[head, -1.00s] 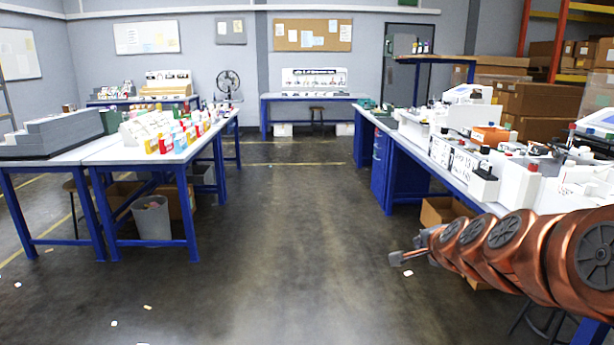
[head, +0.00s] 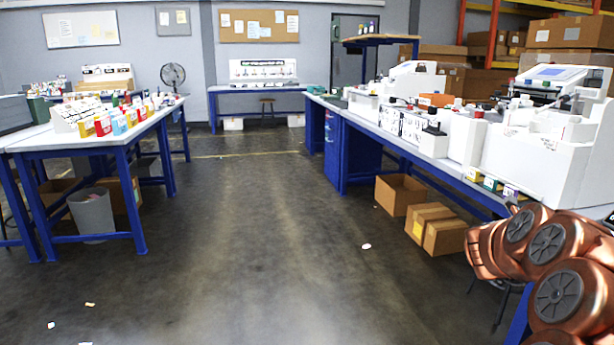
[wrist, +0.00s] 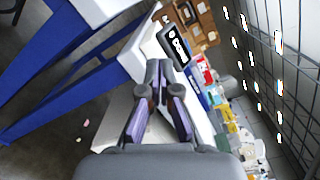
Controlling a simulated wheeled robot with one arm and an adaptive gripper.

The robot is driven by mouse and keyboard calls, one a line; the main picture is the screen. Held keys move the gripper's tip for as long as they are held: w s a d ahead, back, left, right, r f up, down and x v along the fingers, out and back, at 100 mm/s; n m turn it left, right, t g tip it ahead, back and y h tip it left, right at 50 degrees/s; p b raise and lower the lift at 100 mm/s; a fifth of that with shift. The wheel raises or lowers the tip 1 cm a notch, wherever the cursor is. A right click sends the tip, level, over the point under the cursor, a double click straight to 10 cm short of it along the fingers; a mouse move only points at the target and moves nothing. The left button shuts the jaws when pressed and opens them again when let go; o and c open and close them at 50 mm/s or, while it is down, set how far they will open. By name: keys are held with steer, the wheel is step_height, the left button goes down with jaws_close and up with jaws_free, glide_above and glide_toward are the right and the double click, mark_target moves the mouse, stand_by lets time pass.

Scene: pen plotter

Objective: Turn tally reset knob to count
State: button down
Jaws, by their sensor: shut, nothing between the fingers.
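I cannot pick out the tally reset knob in either view. A white machine with a blue screen (head: 553,72) stands on the right workbench in the head view. Smaller white units stand along the same bench, one with a red top part (head: 478,113); their labels are too small to read. My gripper (wrist: 160,100) shows in the wrist view, shut and empty, with dark fingers and purplish pads. Beyond it are a white surface and a dark label with white lettering (wrist: 173,44). The gripper does not show in the head view, where my copper arm is folded at the lower right.
The right workbench (head: 400,140) has blue legs, with cardboard boxes (head: 437,229) beneath it. A stool (head: 493,290) is partly behind my arm. The left table (head: 60,137) holds coloured containers, with a grey bin (head: 92,214) underneath. The floor between the benches is mostly clear.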

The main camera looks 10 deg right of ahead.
steer(key=s+d+f+m+g, duration=0.1)
steer(key=d, duration=0.7)
steer(key=shift+s+d+g, duration=0.15)
steer(key=shift+s+g, duration=0.15)
steer(key=shift+s, duration=0.1)
steer(key=shift+f, duration=0.15)
stand_by(0.7)
steer(key=shift+w+f+b, duration=0.15)
steer(key=shift+f+b, duration=0.2)
steer(key=shift+b, duration=0.65)
steer(key=shift+r, duration=0.1)
steer(key=a, duration=0.6)
steer(key=shift+w+r+b, duration=0.2)
steer(key=shift+w+b, duration=0.05)
steer(key=shift+b, duration=0.2)
